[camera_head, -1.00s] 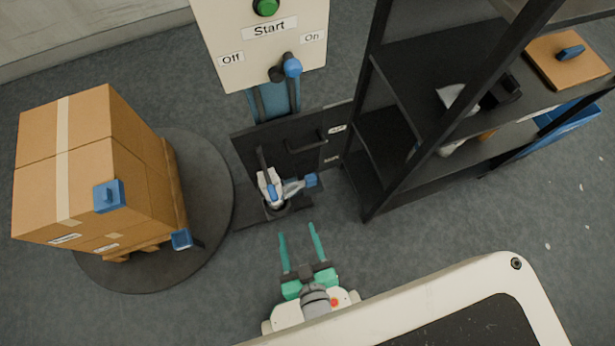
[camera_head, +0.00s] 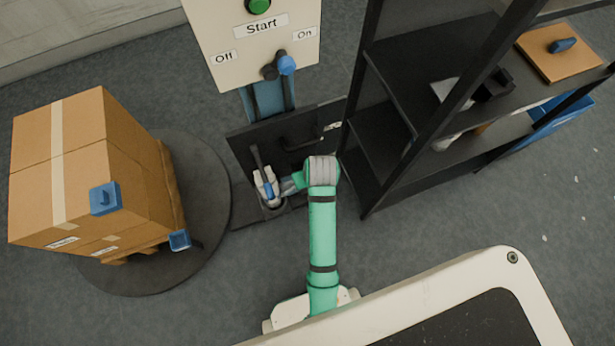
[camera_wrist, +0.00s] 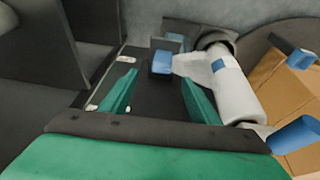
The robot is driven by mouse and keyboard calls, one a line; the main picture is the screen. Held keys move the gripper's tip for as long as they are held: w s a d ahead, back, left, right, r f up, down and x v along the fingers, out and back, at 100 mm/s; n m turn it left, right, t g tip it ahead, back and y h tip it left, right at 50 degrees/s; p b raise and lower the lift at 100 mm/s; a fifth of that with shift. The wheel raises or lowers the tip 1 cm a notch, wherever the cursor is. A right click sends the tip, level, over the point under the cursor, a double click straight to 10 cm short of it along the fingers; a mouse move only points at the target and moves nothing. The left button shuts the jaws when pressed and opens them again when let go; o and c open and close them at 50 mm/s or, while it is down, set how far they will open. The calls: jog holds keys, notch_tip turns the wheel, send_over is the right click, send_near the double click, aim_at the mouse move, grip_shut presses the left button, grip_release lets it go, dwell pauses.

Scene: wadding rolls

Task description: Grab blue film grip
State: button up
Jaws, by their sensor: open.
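The blue film grip (camera_wrist: 162,63) shows in the wrist view as a small blue block at the end of the pale film, beside the white roll (camera_wrist: 238,92). My gripper (camera_wrist: 160,82) is open, with one green finger on each side. The grip lies ahead of the gap, near the fingertips; I cannot tell whether it is between them. In the head view, the roll (camera_head: 266,187) stands on the dark machine base, and my gripper (camera_head: 291,184) is beside it. My arm hides the grip there.
A black shelf rack (camera_head: 400,90) stands close on the right of my arm. Stacked cartons (camera_head: 140,170) sit on a round turntable (camera_head: 205,210) at left. The control panel (camera_head: 255,50) with Start button is behind the roll.

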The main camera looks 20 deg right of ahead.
jog(key=shift+g+y, duration=0.4)
jog(key=shift+w+r+x, duration=0.1)
jog(key=shift+w+x, duration=0.15)
jog(key=shift+x, duration=1.4)
jog(key=shift+w+r+x, duration=0.1)
jog(key=shift+w+x, duration=0.15)
jog(key=shift+x, duration=1.35)
jog(key=shift+w+x, duration=0.25)
jog(key=shift+x, duration=1.4)
jog(key=shift+d, duration=0.15)
jog(key=c, duration=1.1)
